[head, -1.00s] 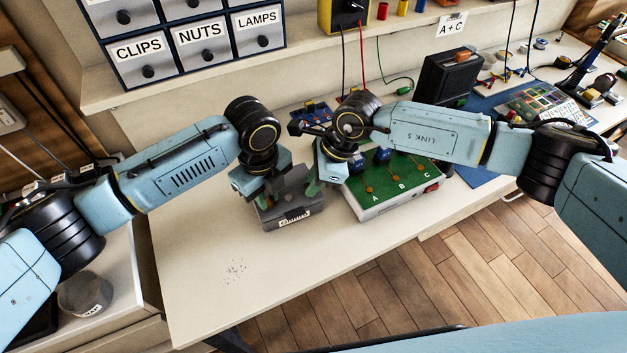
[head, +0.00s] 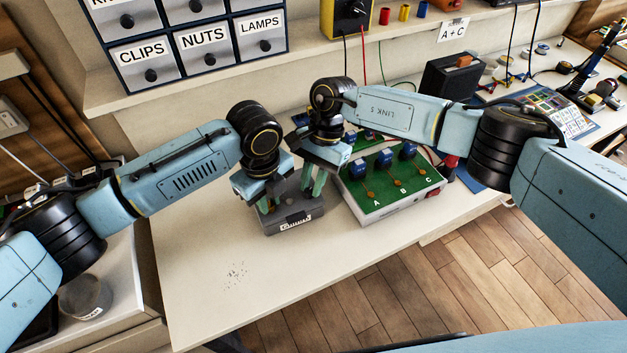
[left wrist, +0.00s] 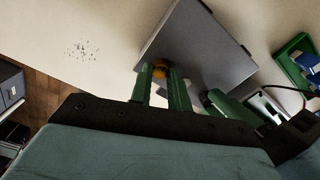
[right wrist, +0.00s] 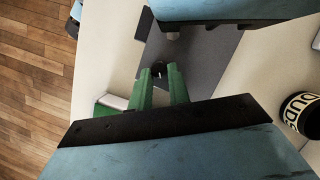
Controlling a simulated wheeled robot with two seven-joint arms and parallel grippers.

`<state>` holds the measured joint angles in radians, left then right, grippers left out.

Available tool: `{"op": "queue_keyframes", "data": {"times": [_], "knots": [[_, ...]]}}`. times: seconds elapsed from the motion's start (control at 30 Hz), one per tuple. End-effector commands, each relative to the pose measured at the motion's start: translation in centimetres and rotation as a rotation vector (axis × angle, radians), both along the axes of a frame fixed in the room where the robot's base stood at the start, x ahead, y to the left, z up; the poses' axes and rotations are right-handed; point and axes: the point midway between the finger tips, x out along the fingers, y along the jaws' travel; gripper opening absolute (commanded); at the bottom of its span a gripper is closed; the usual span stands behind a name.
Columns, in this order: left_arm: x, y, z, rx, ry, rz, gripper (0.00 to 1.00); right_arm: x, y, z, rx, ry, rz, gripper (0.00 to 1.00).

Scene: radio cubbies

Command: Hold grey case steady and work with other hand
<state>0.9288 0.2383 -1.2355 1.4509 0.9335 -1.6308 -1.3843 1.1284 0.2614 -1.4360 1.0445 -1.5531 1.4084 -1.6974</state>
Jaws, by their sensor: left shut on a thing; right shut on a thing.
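The grey case (head: 292,222) stands on the bench with a label on its front; it also shows in the left wrist view (left wrist: 205,45) and right wrist view (right wrist: 205,62). My left gripper (head: 268,204) is at its left side; in the left wrist view, a small orange-brass piece (left wrist: 160,68) sits between the fingertips at the case's edge. My right gripper (head: 319,184) is at the case's right side; in the right wrist view, its fingers are closed on a small black knob (right wrist: 158,70) with a white mark. The arms hide much of the case's top.
A green board (head: 392,197) with blue switches and letters stands close to the right of the case. A black box (head: 447,82) is behind it. Labelled drawers (head: 205,50) and an "A + C" card (head: 453,30) are above. The bench front left is clear except for dark specks (head: 235,275).

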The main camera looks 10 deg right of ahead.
Motion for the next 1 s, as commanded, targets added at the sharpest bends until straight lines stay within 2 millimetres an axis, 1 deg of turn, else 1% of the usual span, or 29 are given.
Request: {"op": "queue_keyframes", "data": {"times": [0.2,0.43,0.7,1.0], "knots": [[0.01,0.02,-0.01,0.000,0.000,0.001,0.00,0.14,0.21,-0.02,-0.002,-0.001,0.164,0.00],[0.01,0.02,0.00,0.000,0.000,0.001,0.00,0.22,0.31,-0.03,-0.001,-0.001,0.279,0.00],[0.00,0.01,0.00,0.000,0.000,0.000,0.00,0.26,0.32,-0.02,-0.002,-0.001,0.336,0.00],[0.01,0.02,0.00,0.000,0.000,0.000,0.00,0.24,0.32,-0.02,-0.001,0.000,0.341,0.00]]}}
